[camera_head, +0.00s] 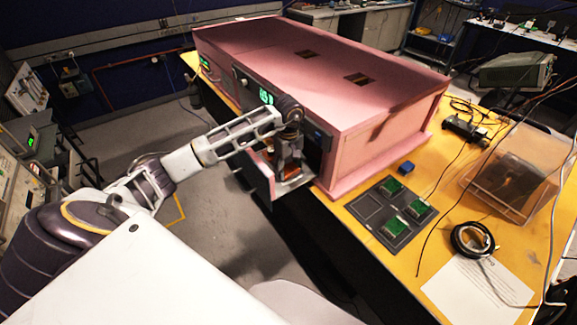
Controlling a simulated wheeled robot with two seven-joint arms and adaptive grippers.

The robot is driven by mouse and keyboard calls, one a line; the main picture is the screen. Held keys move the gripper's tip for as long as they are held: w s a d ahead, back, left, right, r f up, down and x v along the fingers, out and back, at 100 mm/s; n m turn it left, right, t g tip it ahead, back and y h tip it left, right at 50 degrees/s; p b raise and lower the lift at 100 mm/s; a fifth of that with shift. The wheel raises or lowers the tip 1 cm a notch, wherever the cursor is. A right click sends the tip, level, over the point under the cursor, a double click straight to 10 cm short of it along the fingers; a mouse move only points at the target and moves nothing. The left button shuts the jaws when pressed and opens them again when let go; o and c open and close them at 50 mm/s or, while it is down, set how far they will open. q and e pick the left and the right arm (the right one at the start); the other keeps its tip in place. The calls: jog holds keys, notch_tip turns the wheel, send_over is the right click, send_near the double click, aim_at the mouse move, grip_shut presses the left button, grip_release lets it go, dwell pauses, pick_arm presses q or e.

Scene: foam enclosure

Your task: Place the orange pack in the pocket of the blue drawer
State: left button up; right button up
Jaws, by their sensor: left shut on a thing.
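My left gripper (290,165) reaches in from the left and points down into an open drawer (299,184) at the front of the pink foam enclosure. It is shut on the orange pack (290,171), of which only a small orange-brown part shows between and behind the fingers. The drawer is pulled out and looks dark outside and pale inside, its blue hard to make out. The fingers and arm hide most of its pocket, so I cannot tell whether the pack touches the floor. My right gripper is out of view.
The pink enclosure (320,70) fills the table's back left. On the yellow table are a dark tray with green boards (392,212), a small blue block (406,168), a clear box (515,175), a black cable coil (472,240) and paper. Open floor lies left of the drawer.

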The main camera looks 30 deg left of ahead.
aim_at(289, 168)
pick_arm(q)
jog(key=shift+f, duration=0.15)
jog(key=o, duration=1)
notch_tip(289, 168, up, 2)
jog(key=shift+r+b, duration=0.15)
jog(key=shift+b, duration=0.15)
jog(key=shift+r+b, duration=1.05)
jog(key=shift+r, duration=3.95)
